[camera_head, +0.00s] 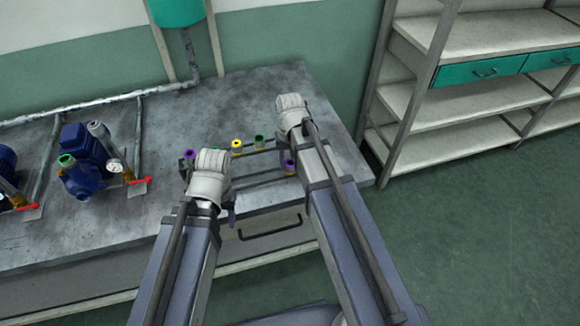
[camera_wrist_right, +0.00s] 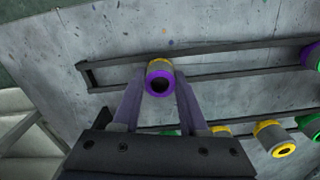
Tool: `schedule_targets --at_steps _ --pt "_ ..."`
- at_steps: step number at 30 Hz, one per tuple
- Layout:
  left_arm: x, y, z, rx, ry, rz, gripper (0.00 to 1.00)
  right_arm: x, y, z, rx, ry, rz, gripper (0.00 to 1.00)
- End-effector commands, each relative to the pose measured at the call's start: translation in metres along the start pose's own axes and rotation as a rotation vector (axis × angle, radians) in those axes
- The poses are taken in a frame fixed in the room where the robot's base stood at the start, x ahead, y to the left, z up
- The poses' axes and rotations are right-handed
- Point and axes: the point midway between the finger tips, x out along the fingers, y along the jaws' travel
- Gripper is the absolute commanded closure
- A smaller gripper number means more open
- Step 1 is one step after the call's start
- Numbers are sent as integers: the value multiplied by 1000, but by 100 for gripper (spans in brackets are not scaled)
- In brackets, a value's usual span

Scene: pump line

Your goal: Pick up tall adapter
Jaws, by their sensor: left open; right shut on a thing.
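An adapter with a purple ring and a yellow band (camera_wrist_right: 160,77) sits between the fingers of my right gripper (camera_wrist_right: 159,88) in the right wrist view. It stands at the dark rail rack, near one end, and also shows in the head view (camera_head: 289,166) beside my right forearm. I cannot tell whether it is lifted. My right gripper is shut on it; the arm hides the fingers in the head view. My left gripper (camera_head: 212,182) is open over the left part of the rack; its fingers are mostly hidden behind its wrist.
Other adapters stand at the rack: yellow (camera_head: 237,147), green (camera_head: 259,141) and purple (camera_head: 188,156). Blue pumps (camera_head: 84,160) with red-handled valves stand left on the grey workbench (camera_head: 245,95). A shelf unit (camera_head: 450,110) with teal drawers stands at the right.

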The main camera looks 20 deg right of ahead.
Motion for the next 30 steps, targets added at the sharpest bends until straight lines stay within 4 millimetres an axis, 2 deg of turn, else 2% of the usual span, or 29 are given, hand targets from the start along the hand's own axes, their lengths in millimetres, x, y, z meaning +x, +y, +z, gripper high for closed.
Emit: schedule_targets --at_steps 8,14,30 --pt "-2 0 0 0 0 0 50 -2 0 0 0 0 0 100" --pt "-15 -1 1 0 0 0 50 -15 0 0 0 0 0 100" --pt "-91 -9 5 -1 0 0 50 -92 0 0 0 0 0 100"
